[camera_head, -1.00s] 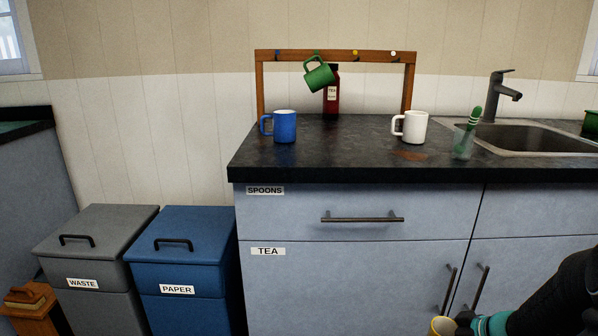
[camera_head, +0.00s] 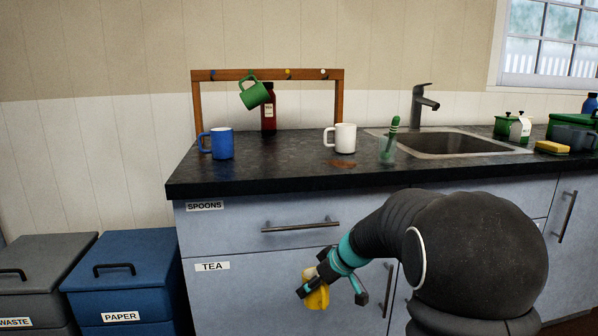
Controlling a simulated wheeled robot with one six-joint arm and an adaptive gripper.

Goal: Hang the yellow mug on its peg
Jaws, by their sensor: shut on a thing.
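The yellow mug (camera_head: 316,298) is low in front of the blue-grey cabinet, below the counter's front edge. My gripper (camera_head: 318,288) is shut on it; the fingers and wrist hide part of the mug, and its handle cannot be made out. The wooden peg frame (camera_head: 336,100) stands at the back of the counter. Its top bar carries coloured pegs, among them a blue, a yellow peg (camera_head: 288,74) and a white one. The green mug (camera_head: 255,94) hangs tilted from the bar. The yellow peg is bare.
On the counter (camera_head: 270,178) stand a blue mug (camera_head: 217,143), a white mug (camera_head: 342,137), a dark red tea bottle (camera_head: 268,112) and a glass with a green brush (camera_head: 388,145). The sink (camera_head: 455,143) lies right. The drawer handle (camera_head: 300,226) juts out above my gripper.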

